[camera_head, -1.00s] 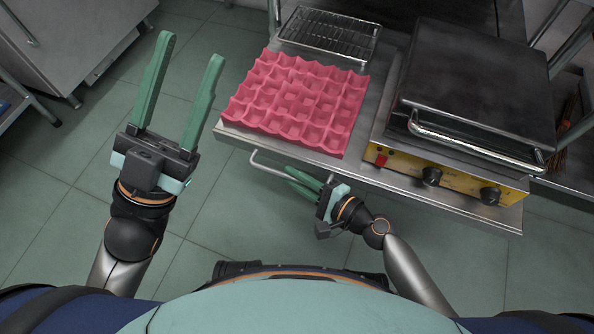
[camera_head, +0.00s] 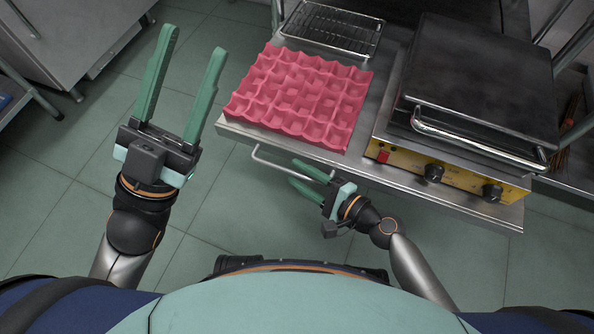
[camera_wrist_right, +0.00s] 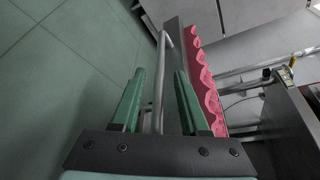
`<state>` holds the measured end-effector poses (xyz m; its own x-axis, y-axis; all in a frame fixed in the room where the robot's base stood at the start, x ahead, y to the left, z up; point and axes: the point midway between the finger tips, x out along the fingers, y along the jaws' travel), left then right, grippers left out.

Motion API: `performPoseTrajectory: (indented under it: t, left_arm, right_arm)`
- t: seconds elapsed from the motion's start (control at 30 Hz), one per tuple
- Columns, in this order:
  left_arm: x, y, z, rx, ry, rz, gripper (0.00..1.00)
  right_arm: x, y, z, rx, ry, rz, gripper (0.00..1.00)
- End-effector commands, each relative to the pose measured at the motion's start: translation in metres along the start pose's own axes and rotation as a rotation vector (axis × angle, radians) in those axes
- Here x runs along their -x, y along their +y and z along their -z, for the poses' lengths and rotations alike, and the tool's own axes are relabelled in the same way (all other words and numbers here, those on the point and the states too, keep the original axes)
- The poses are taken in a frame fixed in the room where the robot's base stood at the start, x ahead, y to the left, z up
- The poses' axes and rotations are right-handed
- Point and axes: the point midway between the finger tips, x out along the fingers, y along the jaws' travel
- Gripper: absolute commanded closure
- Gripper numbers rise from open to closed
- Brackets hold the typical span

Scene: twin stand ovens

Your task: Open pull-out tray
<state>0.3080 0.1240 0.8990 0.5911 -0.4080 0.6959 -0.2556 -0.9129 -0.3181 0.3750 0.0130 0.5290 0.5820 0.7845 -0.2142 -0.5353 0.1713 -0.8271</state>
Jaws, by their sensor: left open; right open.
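The pull-out tray's metal bar handle (camera_head: 272,165) sticks out below the front edge of the steel table. In the right wrist view the handle (camera_wrist_right: 161,80) runs between the two fingers. My right gripper (camera_head: 291,172) is open at the handle, with its fingers on either side of the bar and a gap visible around it; it also shows in the right wrist view (camera_wrist_right: 158,85). The tray itself is hidden under the tabletop. My left gripper (camera_head: 193,43) is open and empty, over the floor left of the table.
A pink egg carton (camera_head: 300,97) sits on the steel table near its front left edge. A wire rack (camera_head: 332,30) lies behind it. A black press grill (camera_head: 475,85) with yellow front stands to the right.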

Motion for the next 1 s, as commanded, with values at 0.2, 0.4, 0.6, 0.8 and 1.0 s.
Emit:
performPoseTrajectory:
  t: [0.2, 0.4, 0.6, 0.8, 1.0]
  left_arm:
    - [-0.002, -0.001, 0.002, -0.004, 0.001, -0.001, 0.5]
    - [-0.002, -0.001, 0.002, -0.005, 0.002, -0.001, 0.5]
    - [-0.001, -0.001, 0.002, -0.004, 0.002, 0.0, 0.5]
    - [-0.001, -0.001, 0.002, -0.004, 0.002, 0.0, 0.5]
    - [-0.001, -0.001, 0.002, -0.004, 0.001, 0.001, 0.5]
  right_arm:
    - [0.047, 0.002, -0.001, 0.001, 0.001, -0.006, 0.55]
    - [0.088, 0.002, 0.0, 0.0, 0.0, -0.006, 0.55]
    - [0.109, 0.002, 0.0, 0.0, 0.0, -0.004, 0.55]
    - [0.113, 0.001, -0.001, 0.001, -0.001, -0.003, 0.55]
    - [0.113, 0.001, 0.0, 0.001, -0.001, -0.003, 0.55]
